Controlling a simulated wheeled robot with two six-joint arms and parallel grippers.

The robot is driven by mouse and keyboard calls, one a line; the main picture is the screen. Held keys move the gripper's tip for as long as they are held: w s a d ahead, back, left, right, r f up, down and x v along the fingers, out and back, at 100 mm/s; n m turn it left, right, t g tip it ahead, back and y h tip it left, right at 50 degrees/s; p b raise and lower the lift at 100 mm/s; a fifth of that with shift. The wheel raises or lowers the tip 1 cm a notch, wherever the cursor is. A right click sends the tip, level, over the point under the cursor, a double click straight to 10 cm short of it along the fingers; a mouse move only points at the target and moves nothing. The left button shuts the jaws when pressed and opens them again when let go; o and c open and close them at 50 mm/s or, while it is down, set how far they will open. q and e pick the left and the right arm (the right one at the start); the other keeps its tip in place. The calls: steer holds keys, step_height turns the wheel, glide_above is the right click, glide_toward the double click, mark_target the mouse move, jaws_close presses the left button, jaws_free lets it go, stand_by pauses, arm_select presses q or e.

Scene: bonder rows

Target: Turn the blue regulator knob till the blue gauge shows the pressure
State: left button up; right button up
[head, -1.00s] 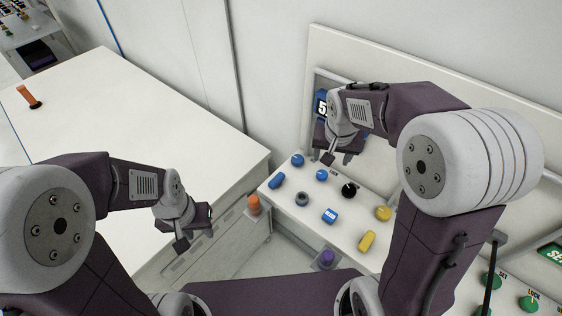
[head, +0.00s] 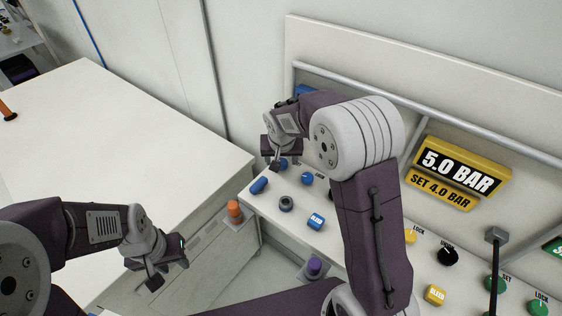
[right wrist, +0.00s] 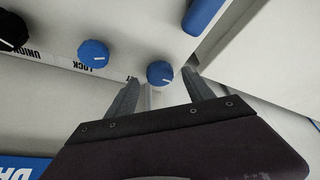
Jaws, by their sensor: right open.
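The blue regulator knob (right wrist: 160,73) is round with a small white mark. In the right wrist view it lies between the fingertips of my right gripper (right wrist: 160,80), which is open. A visible gap separates it from the left finger; contact with the right one cannot be told. In the head view the knob (head: 283,162) is partly hidden by my right gripper (head: 276,163). The blue gauge (head: 303,90) is mostly hidden behind my right arm, and its edge shows in the right wrist view (right wrist: 20,168). Its reading is not visible. My left gripper (head: 170,268) hangs away from the panel.
A second blue knob (head: 307,178), at LOCK, sits beside the regulator knob. The yellow gauge (head: 460,171) reads 5.0 BAR, SET 4.0 BAR.

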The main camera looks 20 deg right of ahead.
steer(key=shift+x, duration=1.05)
